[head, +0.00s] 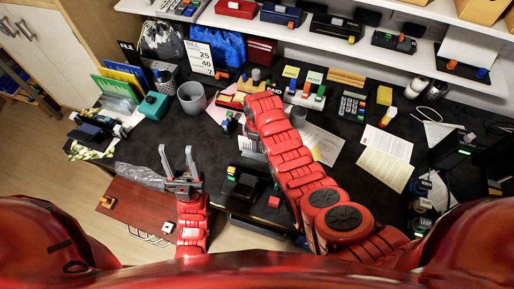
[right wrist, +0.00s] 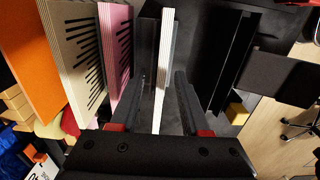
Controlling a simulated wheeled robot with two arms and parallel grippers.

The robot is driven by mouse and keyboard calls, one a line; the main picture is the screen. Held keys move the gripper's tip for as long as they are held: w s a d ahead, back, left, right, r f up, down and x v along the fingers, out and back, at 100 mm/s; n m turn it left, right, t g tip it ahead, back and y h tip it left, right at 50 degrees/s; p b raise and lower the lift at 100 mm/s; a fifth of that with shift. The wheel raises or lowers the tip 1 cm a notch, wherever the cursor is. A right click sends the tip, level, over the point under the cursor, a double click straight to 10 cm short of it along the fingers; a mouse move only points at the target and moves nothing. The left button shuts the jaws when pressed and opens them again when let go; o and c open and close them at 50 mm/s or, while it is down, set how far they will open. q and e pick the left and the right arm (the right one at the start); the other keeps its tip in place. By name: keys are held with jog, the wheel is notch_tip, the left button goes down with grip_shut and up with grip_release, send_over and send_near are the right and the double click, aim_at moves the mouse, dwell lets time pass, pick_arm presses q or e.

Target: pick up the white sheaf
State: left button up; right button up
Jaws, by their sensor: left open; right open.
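The white sheaf (right wrist: 163,60) stands upright on edge in the right wrist view, a thin pale strip with fine page lines. My right gripper (right wrist: 161,88) is open, with one dark finger on each side of the sheaf's near part. I cannot tell whether either finger touches it. A dark upright panel stands just left of the sheaf. In the head view my right arm hides most of that spot, and I cannot make out the sheaf there. My left gripper (head: 180,160) is open and empty in the head view, in front of the desk's left part.
Pink (right wrist: 115,55), cream (right wrist: 72,50) and orange (right wrist: 30,60) upright files stand left of the sheaf. A black divider (right wrist: 236,60) stands to its right, with a gap between. The dark desk holds a grey cup (head: 192,97), a calculator (head: 351,104) and loose papers (head: 386,160).

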dwell(0.3)
jog(key=shift+f, duration=0.1)
grip_shut()
dwell(0.4)
